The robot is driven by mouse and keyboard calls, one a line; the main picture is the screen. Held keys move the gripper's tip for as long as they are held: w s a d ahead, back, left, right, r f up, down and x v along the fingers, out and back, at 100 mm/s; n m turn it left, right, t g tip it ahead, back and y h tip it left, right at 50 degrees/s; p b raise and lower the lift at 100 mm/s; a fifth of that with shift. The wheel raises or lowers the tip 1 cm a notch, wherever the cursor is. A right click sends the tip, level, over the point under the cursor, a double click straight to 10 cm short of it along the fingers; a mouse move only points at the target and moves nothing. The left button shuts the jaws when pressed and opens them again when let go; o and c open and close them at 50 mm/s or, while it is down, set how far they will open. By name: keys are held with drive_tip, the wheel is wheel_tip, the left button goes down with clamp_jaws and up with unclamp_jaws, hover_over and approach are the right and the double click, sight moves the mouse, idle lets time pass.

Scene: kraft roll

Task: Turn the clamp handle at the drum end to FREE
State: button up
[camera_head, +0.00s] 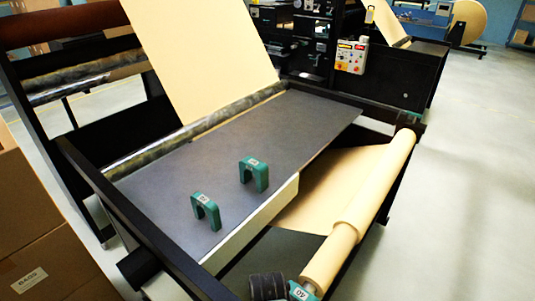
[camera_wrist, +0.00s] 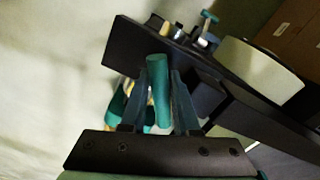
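A teal-green rounded bar, which looks like the clamp handle (camera_wrist: 158,92), lies lengthwise between the two fingers of my gripper (camera_wrist: 159,75) in the wrist view. The fingers sit close on both sides of it; whether they press on it I cannot tell. In the head view, a teal part with a white label (camera_head: 300,291) sits at the near end of the tan kraft roll (camera_head: 372,190), cut by the bottom edge. No FREE marking is readable. My gripper cannot be made out clearly in the head view.
Two teal U-shaped blocks (camera_head: 206,210) (camera_head: 254,173) stand on the grey table (camera_head: 165,195). A dark frame bar (camera_head: 125,215) runs along its left side. Cardboard boxes (camera_head: 40,230) are stacked at left. Open floor (camera_head: 470,190) lies to the right.

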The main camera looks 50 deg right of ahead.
clamp_jaws()
drive_tip(key=shift+r+m+p, duration=0.2)
drive_tip(key=shift+m+p, duration=0.45)
drive_tip(key=shift+m, duration=0.55)
drive_tip(key=shift+f+m+p, duration=0.1)
drive_tip(key=shift+m+p, duration=0.25)
drive_tip(key=shift+m, duration=0.95)
drive_tip(key=o, duration=0.8)
unclamp_jaws()
wheel_tip(320, 180, up, 13)
drive_tip(key=shift+f+b, duration=0.1)
drive_tip(key=shift+b, duration=0.7)
